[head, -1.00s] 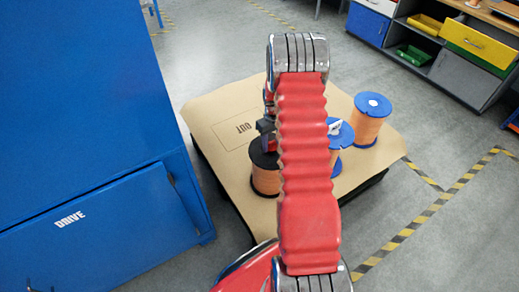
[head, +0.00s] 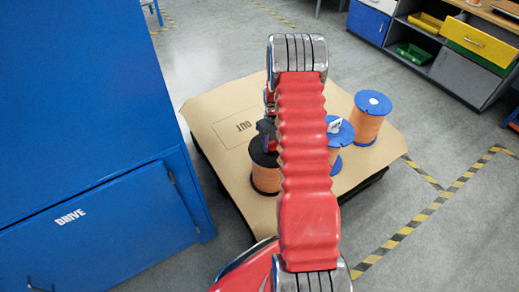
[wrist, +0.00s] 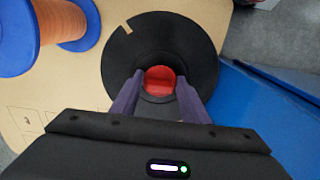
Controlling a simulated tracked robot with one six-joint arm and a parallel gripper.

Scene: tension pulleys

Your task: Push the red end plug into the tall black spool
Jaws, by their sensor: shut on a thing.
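The tall black spool (head: 264,176), wound with orange cord, stands upright on the brown board at its near left part. In the wrist view its black flange (wrist: 188,38) has a notch in the rim. The red end plug (wrist: 160,78) is between the two dark purple fingers of my gripper (wrist: 159,84), which is shut on it. The plug is over the middle of the flange; how deep it sits in the hole I cannot tell. In the head view my arm hides part of my gripper (head: 267,137) and the spool's right side.
Two blue-flanged orange spools stand to the right, one at the back (head: 368,118) and one (head: 341,137) partly behind my arm, with a small white piece on top. A blue cabinet (head: 90,120) rises close on the left. The board (head: 218,108) is clear around the OUT mark.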

